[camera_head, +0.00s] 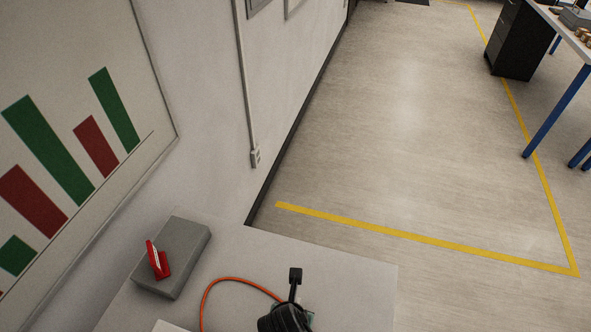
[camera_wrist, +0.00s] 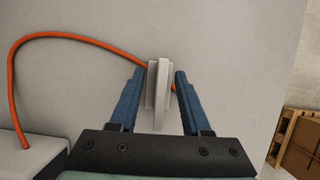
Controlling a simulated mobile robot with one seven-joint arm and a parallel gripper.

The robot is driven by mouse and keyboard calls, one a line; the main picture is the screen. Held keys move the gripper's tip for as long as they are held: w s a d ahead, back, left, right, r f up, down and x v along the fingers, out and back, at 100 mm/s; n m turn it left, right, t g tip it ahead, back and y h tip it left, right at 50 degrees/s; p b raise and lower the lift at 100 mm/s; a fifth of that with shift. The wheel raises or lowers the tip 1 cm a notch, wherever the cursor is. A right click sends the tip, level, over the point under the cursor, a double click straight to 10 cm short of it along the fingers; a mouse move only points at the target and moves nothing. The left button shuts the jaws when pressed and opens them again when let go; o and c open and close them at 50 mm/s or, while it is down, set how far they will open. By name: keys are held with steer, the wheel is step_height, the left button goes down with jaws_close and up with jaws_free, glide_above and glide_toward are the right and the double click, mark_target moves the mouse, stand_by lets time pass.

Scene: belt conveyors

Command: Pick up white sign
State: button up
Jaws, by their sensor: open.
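A white sign (camera_wrist: 162,88), seen nearly edge-on as a narrow upright plate on a wider pale base, stands between the fingers of my gripper (camera_wrist: 160,76) in the wrist view. The two blue fingers are open, one to each side of it. A narrow gap shows at the left finger; whether the right finger touches it is hard to tell. In the head view a dark part of my arm shows at the bottom, and I cannot make out the white sign there.
An orange cable (camera_head: 233,280) curves over the pale tabletop (camera_head: 350,283). Open floor lies beyond the table.

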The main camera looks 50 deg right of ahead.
steer(key=shift+d+f, duration=0.2)
steer(key=shift+f, duration=0.25)
jaws_close()
steer(key=shift+r, duration=0.1)
step_height(320, 180, up, 10)
steer(key=shift+w+f, duration=0.1)
steer(key=shift+f, duration=0.1)
steer(key=shift+r, duration=0.2)
